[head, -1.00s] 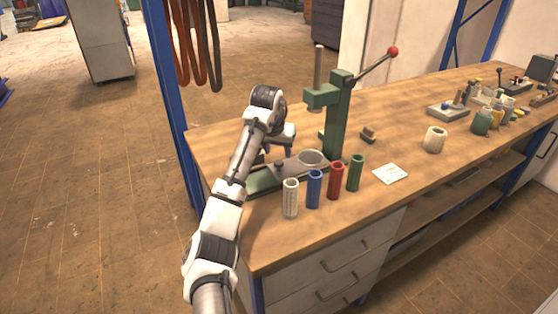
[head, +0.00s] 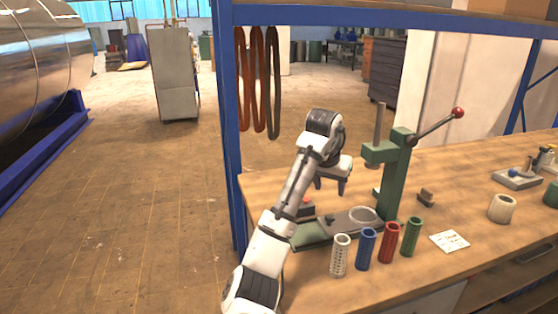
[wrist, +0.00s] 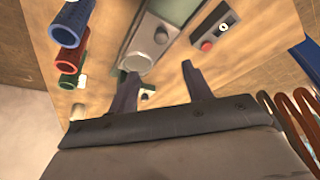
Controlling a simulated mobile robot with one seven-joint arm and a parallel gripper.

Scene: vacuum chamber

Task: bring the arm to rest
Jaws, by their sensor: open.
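My gripper (head: 331,184) is raised over the left end of the wooden bench (head: 466,178), beside the green press (head: 392,180). In the wrist view my gripper (wrist: 160,82) has its two fingers spread apart with nothing between them. The press base with its round ring (head: 363,215) lies below and to the right of the gripper in the head view. My arm reaches up from the bottom of the head view, bent at its joints. The gripper appears clear of the bench top.
White (head: 340,256), blue (head: 366,249), red (head: 389,242) and green (head: 411,237) cylinders stand in a row in front of the press. A white card (head: 449,241) and a pale cup (head: 502,208) lie further right. A blue post (head: 229,110) and hanging loops (head: 258,80) are left and behind.

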